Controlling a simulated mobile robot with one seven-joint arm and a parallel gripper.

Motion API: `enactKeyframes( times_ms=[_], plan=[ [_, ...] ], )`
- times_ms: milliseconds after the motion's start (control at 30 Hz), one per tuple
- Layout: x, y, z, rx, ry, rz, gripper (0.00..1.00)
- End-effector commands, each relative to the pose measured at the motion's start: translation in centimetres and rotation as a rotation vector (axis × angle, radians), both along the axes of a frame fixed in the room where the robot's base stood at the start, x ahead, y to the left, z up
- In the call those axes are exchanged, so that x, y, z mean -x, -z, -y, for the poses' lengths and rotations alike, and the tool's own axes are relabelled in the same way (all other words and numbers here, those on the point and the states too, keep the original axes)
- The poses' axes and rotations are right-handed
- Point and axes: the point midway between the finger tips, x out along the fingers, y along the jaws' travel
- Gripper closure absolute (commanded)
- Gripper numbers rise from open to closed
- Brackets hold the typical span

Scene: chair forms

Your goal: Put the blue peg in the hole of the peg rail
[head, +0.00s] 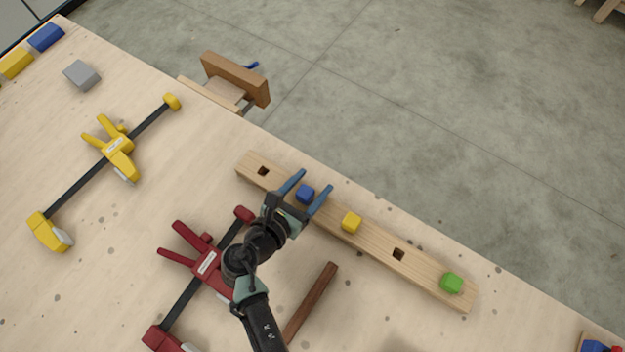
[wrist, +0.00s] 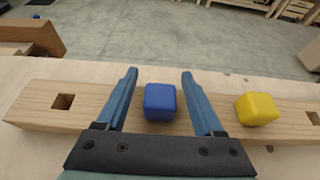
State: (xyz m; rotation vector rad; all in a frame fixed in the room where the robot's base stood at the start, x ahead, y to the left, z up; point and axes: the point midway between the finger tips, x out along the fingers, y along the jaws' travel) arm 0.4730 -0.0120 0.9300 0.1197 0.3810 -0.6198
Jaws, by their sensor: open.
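The peg rail (head: 375,240) is a long wooden bar lying near the table's far edge; it also shows in the wrist view (wrist: 90,97). The blue peg (head: 305,193) stands on the rail, between an empty square hole (head: 263,171) and the yellow peg (head: 351,222). My gripper (head: 311,180) is open, with one blue finger on each side of the blue peg. In the wrist view the blue peg (wrist: 160,101) sits between the fingers with gaps on both sides. The peg's lower part is hidden, so I cannot tell how deep it sits.
A second empty hole (head: 398,254) lies between the yellow peg and a green peg (head: 452,283). A red clamp (head: 205,262) and a dark wooden stick (head: 310,303) lie near my arm. A yellow clamp (head: 116,148) lies left. A wooden vise (head: 236,78) projects at the table edge.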

Motion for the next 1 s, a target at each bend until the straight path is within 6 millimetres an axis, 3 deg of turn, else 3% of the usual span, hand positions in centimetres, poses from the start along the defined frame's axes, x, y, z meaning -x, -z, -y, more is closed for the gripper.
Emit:
enactKeyframes(
  times_ms=[400,733,867,967,1000],
  plan=[
    [6.5,-3.2,-4.7,-0.001,-0.003,-0.001,0.31],
    [8.3,-4.2,-6.0,-0.001,-0.001,-0.001,0.31],
    [6.5,-5.6,-6.5,-0.118,0.033,0.062,0.31],
    [2.1,-9.4,-7.5,-0.419,0.104,0.225,0.31],
    [-0.3,-12.0,-8.0,-0.590,0.136,0.320,0.31]
  ],
)
